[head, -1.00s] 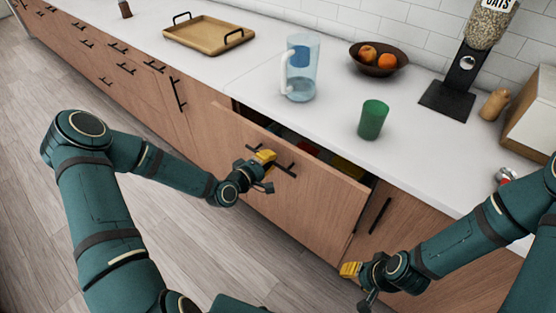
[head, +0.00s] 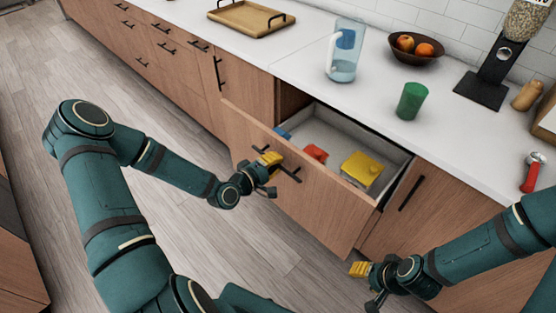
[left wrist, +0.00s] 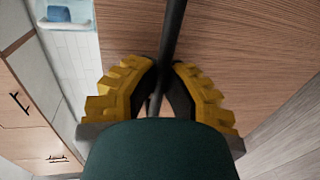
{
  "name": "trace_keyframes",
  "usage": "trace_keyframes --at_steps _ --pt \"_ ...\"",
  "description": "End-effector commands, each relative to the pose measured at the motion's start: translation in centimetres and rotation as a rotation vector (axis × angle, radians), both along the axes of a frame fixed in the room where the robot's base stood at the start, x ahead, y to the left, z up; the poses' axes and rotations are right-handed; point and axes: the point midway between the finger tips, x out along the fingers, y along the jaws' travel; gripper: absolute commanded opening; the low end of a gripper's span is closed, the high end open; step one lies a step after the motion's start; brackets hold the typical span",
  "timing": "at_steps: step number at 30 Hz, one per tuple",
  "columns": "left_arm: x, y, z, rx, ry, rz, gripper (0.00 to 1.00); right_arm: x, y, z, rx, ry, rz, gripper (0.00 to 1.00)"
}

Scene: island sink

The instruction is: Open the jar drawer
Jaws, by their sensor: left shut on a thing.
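The jar drawer (head: 320,205) has a wooden front and stands well out from the counter. Inside it lie a yellow jar (head: 361,171), a red jar (head: 315,153) and a blue item (head: 283,133) mostly hidden by the front. My left gripper (head: 271,163) is shut on the drawer's black handle (head: 290,174). In the left wrist view, the yellow fingers close around the dark handle bar (left wrist: 173,35) against the wood. My right gripper (head: 362,277) is low in front of the cabinet at the lower right, touching no object I can see; its jaw gap is unclear.
On the white counter (head: 310,75) stand a clear pitcher (head: 343,58), a green cup (head: 411,101), a fruit bowl (head: 417,52), an oats dispenser (head: 487,80) and a wooden tray (head: 250,16). The floor before the drawers is clear.

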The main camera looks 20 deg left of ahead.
Motion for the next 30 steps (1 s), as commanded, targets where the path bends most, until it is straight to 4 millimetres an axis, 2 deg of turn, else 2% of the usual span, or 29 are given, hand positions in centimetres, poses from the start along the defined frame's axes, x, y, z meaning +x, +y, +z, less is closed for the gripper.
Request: trace_keyframes --at_steps 19,21,22,30 --pt "-0.43 0.17 0.08 0.0 -0.002 0.0 0.0 -0.01 0.0 0.04 0.0 0.0 0.0 0.47" --pt "-0.43 0.17 0.08 0.0 -0.002 0.0 0.3 -0.01 0.0 0.04 0.0 0.0 0.0 0.47" --pt "-0.43 0.17 0.08 0.0 -0.002 0.0 0.41 -0.01 0.0 0.04 0.0 0.0 0.0 0.47" --pt "-0.44 0.18 0.06 0.0 -0.002 0.0 0.41 0.0 0.0 0.04 0.0 0.0 0.0 0.47"
